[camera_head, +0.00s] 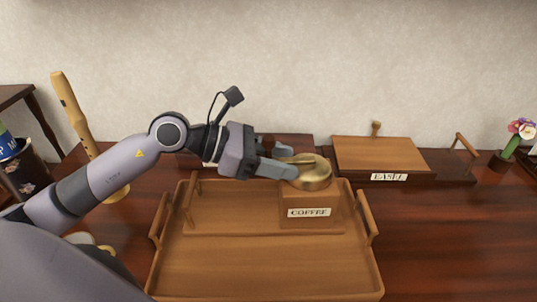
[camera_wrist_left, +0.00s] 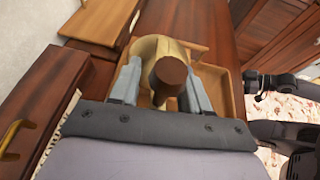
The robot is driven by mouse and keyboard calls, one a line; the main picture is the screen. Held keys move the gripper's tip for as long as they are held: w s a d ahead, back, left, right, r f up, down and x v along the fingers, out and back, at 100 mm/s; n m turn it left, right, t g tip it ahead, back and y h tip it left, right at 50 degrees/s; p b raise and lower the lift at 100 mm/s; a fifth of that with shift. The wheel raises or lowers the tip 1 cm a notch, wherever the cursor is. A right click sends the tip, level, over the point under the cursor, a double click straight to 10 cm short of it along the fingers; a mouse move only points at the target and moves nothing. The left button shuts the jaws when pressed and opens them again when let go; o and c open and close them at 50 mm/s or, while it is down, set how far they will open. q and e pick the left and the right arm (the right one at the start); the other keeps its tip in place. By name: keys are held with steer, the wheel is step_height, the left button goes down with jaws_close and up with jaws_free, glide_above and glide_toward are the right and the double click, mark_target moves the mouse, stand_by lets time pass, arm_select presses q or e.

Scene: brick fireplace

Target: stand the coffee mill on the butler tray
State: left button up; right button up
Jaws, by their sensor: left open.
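The coffee mill (camera_head: 306,207) is a wooden box with a brass dome and a COFFEE label. It stands upright at the right end of a low wooden board (camera_head: 240,226), within the outline of the butler tray (camera_head: 262,268). My left gripper (camera_head: 291,162) is open at the mill's top, its fingers by the brass dome. In the left wrist view the mill's dark brown knob (camera_wrist_left: 170,76) shows between the spread fingers, with the brass dome behind it. Whether the fingers touch the mill cannot be told. My right gripper's fingers are not shown.
A second wooden box (camera_head: 380,154) with a label stands on a board at the back right. A recorder (camera_head: 75,110) stands upright at the left. A flower pot (camera_head: 501,162) is at the far right. The table right of the tray (camera_head: 445,240) is clear.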

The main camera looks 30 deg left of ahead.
arm_select(q)
steer(key=b+v, duration=0.3)
steer(key=v, duration=0.9)
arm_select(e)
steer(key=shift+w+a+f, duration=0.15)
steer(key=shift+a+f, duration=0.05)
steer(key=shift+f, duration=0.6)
arm_select(q)
steer(key=shift+s, duration=0.15)
